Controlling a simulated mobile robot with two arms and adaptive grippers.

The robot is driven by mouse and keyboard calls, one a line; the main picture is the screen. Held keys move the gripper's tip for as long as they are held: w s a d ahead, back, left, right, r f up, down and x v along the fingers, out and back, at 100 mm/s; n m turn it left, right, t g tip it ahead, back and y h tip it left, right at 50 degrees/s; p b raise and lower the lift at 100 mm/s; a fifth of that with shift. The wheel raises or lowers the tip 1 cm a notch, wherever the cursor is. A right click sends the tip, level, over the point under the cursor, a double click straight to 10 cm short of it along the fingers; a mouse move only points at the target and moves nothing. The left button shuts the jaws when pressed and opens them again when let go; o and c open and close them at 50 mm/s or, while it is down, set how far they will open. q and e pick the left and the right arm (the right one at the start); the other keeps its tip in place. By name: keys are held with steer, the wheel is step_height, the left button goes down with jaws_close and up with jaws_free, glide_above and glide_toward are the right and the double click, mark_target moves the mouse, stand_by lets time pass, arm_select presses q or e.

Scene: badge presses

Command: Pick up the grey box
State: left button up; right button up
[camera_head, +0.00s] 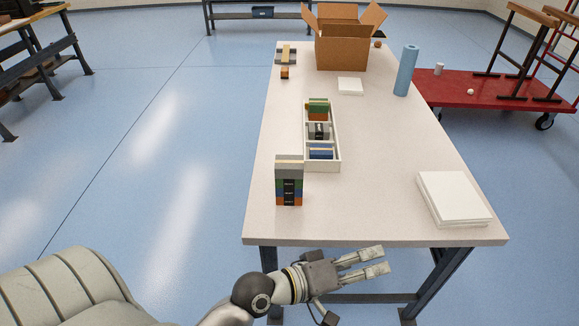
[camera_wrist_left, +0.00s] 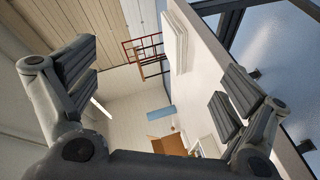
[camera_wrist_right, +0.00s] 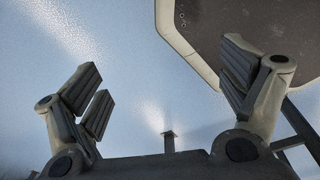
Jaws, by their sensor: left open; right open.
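A grey box (camera_head: 319,131) with a dark band sits in the middle compartment of the white tray (camera_head: 336,150) on the table. Another grey piece (camera_head: 289,167) tops a stack of coloured boxes (camera_head: 289,190) near the table's front left. My left gripper (camera_head: 372,262) is open and empty, in front of the table's near edge, well short of both grey pieces. Its spread fingers show in the left wrist view (camera_wrist_left: 156,78). My right gripper (camera_wrist_right: 165,75) shows only in its wrist view, open and empty over blue floor. No grey box shows in either wrist view.
Green and orange boxes (camera_head: 318,109) and blue ones (camera_head: 321,151) share the tray. A white stack (camera_head: 453,198) lies at the front right. A blue roll (camera_head: 406,71) and an open carton (camera_head: 341,52) stand farther back. The table's front middle is clear.

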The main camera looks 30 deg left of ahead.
arm_select(q)
steer(key=w+a+r+n+t+y, duration=0.5)
steer(key=w+a+r+n+t, duration=0.35)
steer(key=n, duration=0.75)
steer(key=n+g+y, duration=0.5)
steer(key=n+y, duration=0.8)
steer(key=n, duration=0.6)
glide_toward(290, 156)
steer(key=shift+w+a+n+g+p, duration=0.15)
steer(key=shift+w+n+g+p, duration=0.1)
steer(key=shift+w, duration=0.3)
steer(key=shift+w+a+n+g+p, duration=0.2)
steer(key=shift+w+n+p, duration=0.05)
steer(key=shift+w, duration=0.35)
steer(key=shift+p+x, duration=0.65)
steer(key=shift+x, duration=2.1)
steer(key=shift+s+a, duration=0.1)
steer(key=shift+a, duration=0.05)
arm_select(e)
step_height(290, 156, up, 2)
steer(key=shift+r, duration=0.1)
